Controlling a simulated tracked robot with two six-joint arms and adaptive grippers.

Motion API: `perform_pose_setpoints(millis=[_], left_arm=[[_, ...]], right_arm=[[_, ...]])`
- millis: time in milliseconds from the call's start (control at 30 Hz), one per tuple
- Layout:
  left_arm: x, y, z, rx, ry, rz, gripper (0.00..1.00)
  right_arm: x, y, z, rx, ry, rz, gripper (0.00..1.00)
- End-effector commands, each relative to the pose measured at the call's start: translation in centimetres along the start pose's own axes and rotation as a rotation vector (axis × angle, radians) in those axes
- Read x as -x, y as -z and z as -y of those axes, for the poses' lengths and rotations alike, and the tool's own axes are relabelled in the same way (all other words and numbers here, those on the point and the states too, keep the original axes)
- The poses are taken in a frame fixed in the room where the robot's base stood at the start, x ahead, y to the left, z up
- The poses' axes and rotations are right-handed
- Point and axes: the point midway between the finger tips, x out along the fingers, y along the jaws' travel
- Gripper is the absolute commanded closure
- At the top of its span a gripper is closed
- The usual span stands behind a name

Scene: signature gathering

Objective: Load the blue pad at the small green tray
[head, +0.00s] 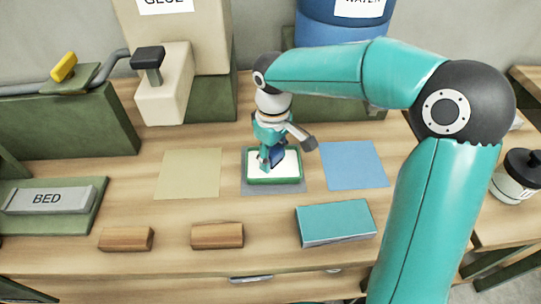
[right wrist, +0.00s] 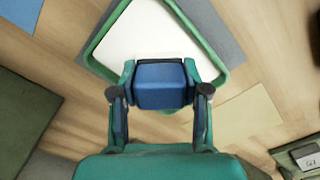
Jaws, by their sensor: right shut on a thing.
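The small green tray (head: 275,181) has a green rim and a white inside, and lies on a grey mat in the middle of the table. In the right wrist view its rim (right wrist: 200,38) runs behind the gripper. My right gripper (head: 268,160) is over the tray, pointing down. It is shut on the blue pad (right wrist: 160,84), a dark blue block between its two fingers. In the head view the pad (head: 277,155) is partly hidden by the gripper. I cannot tell whether the pad touches the tray's white inside. My left gripper is out of view.
A yellow mat (head: 188,174) lies left of the tray and a blue mat (head: 354,165) right of it. Two wooden blocks (head: 217,235) and a teal box (head: 336,222) sit near the front edge. The glue dispenser (head: 165,95) and water barrel (head: 335,32) stand behind.

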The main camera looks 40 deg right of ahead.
Motion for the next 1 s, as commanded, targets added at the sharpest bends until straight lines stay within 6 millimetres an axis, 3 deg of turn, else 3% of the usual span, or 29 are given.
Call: perform_pose_setpoints(millis=[33,600,1000], left_arm=[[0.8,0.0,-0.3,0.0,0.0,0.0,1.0],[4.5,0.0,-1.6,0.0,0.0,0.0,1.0],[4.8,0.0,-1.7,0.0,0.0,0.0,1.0]], right_arm=[[0.9,0.0,0.0,0.0,0.0,-0.002,0.82],[5.5,0.0,0.0,0.0,-0.001,-0.003,0.82],[6.0,0.0,0.0,0.0,-0.001,-0.003,0.82]])
